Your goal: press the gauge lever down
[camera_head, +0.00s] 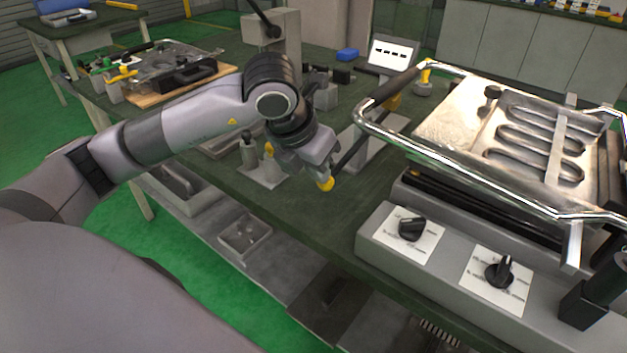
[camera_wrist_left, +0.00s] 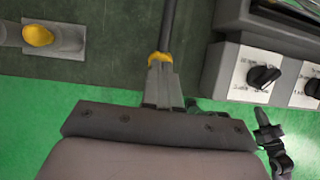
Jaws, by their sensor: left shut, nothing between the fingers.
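The gauge lever (camera_head: 352,152) is a dark rod with a yellow knob at its near end, slanting down toward me from a grey stand. My left gripper (camera_head: 322,170) is shut, its fingertips at the knobbed end. In the left wrist view the rod (camera_wrist_left: 168,25) runs up from the yellow knob (camera_wrist_left: 157,58), and the fingers (camera_wrist_left: 163,82) overlap the knob's lower edge. Whether they touch it or sit just above it, I cannot tell. Nothing shows between the fingers.
A heating unit with a chrome rail (camera_head: 480,180) stands right of the lever. Its control box (camera_head: 450,262) has two black dials. The green bench top (camera_head: 310,215) is clear in front.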

